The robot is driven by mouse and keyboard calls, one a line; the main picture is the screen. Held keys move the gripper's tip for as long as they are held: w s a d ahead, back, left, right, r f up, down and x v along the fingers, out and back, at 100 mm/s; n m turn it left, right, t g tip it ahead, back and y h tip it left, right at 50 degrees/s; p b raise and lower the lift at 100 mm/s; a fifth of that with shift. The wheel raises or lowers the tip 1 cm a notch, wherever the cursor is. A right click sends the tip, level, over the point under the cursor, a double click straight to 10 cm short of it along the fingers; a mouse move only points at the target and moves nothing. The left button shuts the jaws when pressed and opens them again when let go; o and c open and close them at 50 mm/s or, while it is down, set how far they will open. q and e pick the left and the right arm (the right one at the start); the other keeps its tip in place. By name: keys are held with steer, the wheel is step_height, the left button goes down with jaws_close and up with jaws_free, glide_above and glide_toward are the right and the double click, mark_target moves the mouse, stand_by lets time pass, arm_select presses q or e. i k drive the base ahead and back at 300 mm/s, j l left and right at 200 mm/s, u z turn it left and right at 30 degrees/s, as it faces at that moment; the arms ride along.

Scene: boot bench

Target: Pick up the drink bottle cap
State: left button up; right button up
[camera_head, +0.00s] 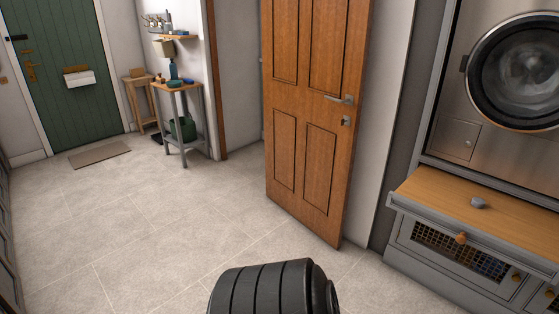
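A small grey, round, low object (478,203) lies on the wooden top of the bench under the washing machine, at the right of the view. It looks like the drink bottle cap, but it is too small to be certain. Nothing touches or covers it. Neither of my grippers is in view.
The grey bench (420,199) has mesh-fronted compartments with round knobs. The washing machine (450,141) stands above it. A wooden door (300,112) stands open left of it. A small table (177,87) with a blue bottle (173,70) stands farther back. The tiled floor (150,220) is clear at left.

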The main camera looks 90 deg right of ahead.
mark_target(477, 203)
steer(key=z, duration=4.2)
steer(key=i, duration=0.15)
